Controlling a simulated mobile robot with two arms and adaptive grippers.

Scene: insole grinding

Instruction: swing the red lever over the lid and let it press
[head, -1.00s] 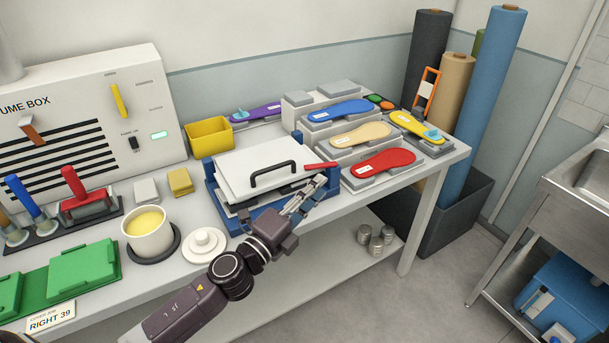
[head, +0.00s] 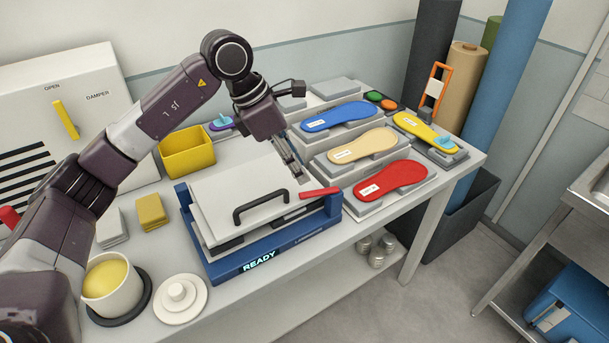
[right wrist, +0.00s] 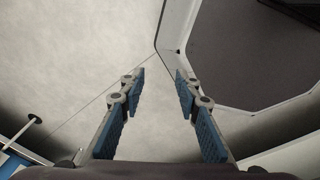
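The press is a blue frame (head: 222,268) with a pale grey lid (head: 228,194) that has a black handle (head: 260,205). The lid lies down over the base, and a lit "READY" sign (head: 258,261) shows on the front. The red lever (head: 320,193) lies at the lid's right edge, pointing right. My left gripper (head: 295,172) hangs just above the lid's back right part, behind the lever and apart from it; its finger gap is too small to judge. My right gripper (right wrist: 160,93) shows only in the right wrist view, open and empty above the floor.
Red (head: 392,185), beige (head: 362,145) and blue (head: 338,116) insoles sit on grey blocks right of the press. A yellow bin (head: 188,155) stands behind it. A cup (head: 112,290) and a white lid with a knob (head: 180,298) are at front left.

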